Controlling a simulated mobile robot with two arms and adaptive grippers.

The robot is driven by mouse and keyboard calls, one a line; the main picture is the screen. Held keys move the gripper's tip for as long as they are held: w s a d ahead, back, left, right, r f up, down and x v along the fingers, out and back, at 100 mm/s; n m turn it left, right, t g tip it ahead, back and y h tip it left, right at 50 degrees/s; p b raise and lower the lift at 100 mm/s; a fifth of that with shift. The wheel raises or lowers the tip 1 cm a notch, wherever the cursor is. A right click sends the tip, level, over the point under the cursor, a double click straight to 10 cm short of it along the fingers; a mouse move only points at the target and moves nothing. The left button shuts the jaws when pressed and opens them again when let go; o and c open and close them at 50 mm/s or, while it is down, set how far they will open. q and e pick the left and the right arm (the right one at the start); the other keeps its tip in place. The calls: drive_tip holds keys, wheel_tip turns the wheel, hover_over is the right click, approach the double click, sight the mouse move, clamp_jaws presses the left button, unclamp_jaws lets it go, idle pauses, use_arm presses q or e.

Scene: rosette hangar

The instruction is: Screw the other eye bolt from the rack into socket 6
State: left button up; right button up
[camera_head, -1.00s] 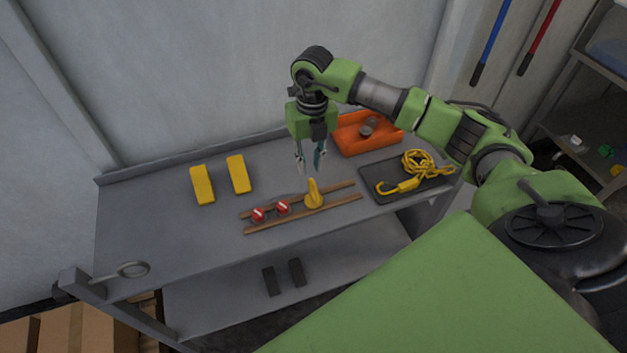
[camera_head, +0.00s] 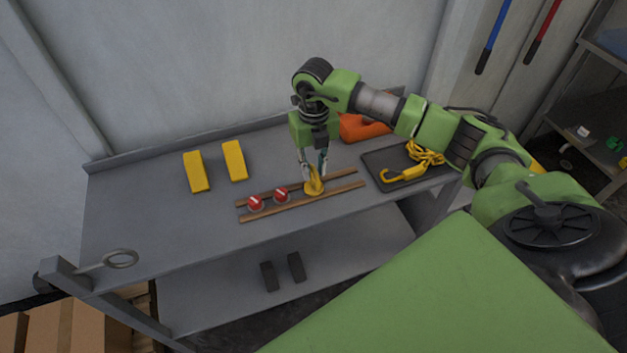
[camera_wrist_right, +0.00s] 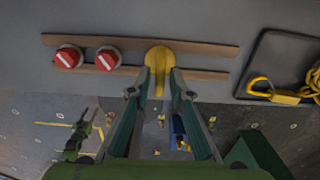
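The yellow eye bolt (camera_head: 314,186) stands upright between two wooden rails of the rack (camera_head: 345,187) on the grey bench. My right gripper (camera_head: 314,168) points down at it from above, one finger on each side of its upper part. In the right wrist view, the bolt (camera_wrist_right: 158,62) lies between the spread fingertips of the right gripper (camera_wrist_right: 160,92); the fingers look apart, and I see no clear grip. I cannot make out any numbered socket.
Two red-topped round pieces (camera_head: 255,203) sit on the rack left of the bolt. Two yellow blocks (camera_head: 196,171) lie behind. A dark tray (camera_head: 376,175) with a yellow hook and rope and an orange bin (camera_head: 352,128) are at right.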

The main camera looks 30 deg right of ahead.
idle(0.7)
clamp_jaws()
drive_tip(key=shift+r+p, duration=0.95)
drive_tip(key=shift+r, duration=0.5)
